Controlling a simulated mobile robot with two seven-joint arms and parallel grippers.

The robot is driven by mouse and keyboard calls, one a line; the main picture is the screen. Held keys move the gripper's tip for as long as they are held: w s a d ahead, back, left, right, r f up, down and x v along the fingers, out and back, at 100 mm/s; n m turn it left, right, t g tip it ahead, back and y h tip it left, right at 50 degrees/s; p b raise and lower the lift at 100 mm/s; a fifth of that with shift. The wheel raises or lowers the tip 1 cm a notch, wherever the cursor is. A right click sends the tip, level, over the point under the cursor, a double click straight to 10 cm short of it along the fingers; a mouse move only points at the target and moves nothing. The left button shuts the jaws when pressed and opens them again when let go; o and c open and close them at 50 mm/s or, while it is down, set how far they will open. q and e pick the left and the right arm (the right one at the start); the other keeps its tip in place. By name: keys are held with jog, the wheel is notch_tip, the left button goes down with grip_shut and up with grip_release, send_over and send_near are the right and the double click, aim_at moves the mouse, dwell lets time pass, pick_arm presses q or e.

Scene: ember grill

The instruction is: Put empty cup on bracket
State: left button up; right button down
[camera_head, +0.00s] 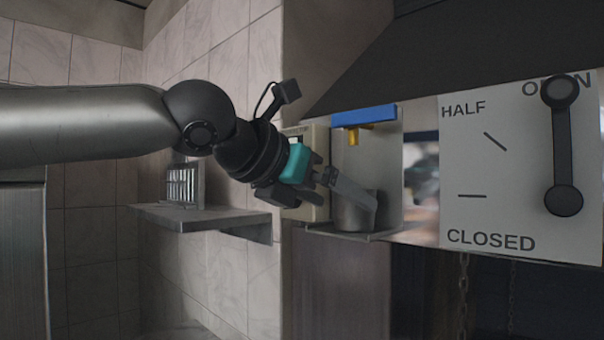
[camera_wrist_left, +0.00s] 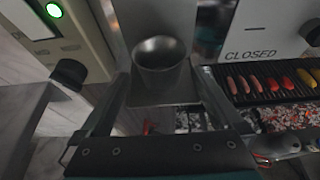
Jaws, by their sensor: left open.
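The metal cup (camera_head: 352,212) stands upright on the grey bracket (camera_head: 368,237), below a blue bar with a yellow spout. In the left wrist view, the cup (camera_wrist_left: 158,60) looks empty and the bracket's plate (camera_wrist_left: 160,96) shows beneath it. My left gripper (camera_head: 362,190) is open at the cup, with one finger in front of it in the head view. In the left wrist view, the fingers of my left gripper (camera_wrist_left: 165,80) lie on either side of the cup. I cannot tell whether they touch it. My right gripper is in neither view.
A lever panel (camera_head: 500,180) marked HALF and CLOSED stands to the right. A beige control box (camera_wrist_left: 70,38) with a green light and black knob is close left of the bracket. A wall shelf (camera_head: 210,217) holds a wire rack. A grill with sausages (camera_wrist_left: 270,85) lies right.

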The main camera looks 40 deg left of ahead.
pick_arm(q)
jog(key=v, duration=0.7)
